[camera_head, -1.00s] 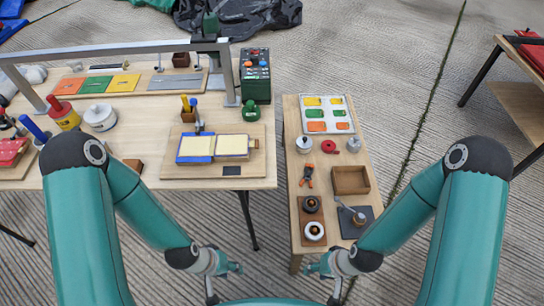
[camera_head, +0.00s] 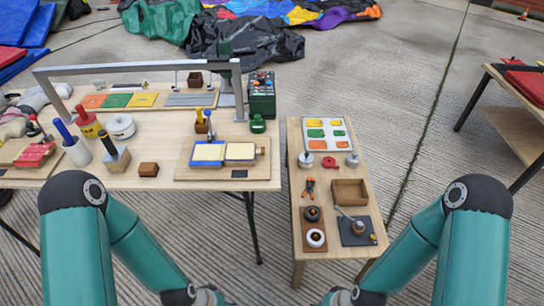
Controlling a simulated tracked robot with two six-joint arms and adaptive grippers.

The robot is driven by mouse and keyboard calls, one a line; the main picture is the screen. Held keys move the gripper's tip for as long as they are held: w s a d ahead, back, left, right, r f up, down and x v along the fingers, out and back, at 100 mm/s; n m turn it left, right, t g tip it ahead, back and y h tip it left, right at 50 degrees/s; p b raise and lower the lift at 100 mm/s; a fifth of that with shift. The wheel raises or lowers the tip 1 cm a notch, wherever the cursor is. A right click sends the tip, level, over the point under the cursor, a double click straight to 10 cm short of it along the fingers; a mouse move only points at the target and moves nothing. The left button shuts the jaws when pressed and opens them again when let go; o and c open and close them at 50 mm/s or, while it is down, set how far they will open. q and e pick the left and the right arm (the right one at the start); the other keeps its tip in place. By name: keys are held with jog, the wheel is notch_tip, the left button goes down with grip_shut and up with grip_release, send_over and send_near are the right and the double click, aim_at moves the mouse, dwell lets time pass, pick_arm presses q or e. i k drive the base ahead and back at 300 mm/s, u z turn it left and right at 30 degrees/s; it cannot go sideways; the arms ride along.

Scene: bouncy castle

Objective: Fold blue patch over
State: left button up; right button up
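A blue-edged patch (camera_head: 207,153) with a cream face lies flat on the left part of a wooden board (camera_head: 222,174) on the left table. Beside it on the same board lies a second cream panel (camera_head: 240,152) with a thin darker edge. A brush with a blue top (camera_head: 208,116) stands just behind the patch. My two arms come in from the lower left and lower right. Their wrists reach the bottom edge, and both grippers are cut off below the picture, well away from the patch.
A metal frame (camera_head: 140,68) spans the left table (camera_head: 60,182) behind the board. A dark green control box (camera_head: 262,96) stands at the board's back right. A narrower table (camera_head: 294,215) on the right holds a small wooden box (camera_head: 350,192), pliers (camera_head: 309,187) and a swatch tray (camera_head: 327,134).

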aim_at(230, 151)
jog(key=u, duration=0.1)
jog(key=i, duration=0.9)
jog(key=z, duration=0.05)
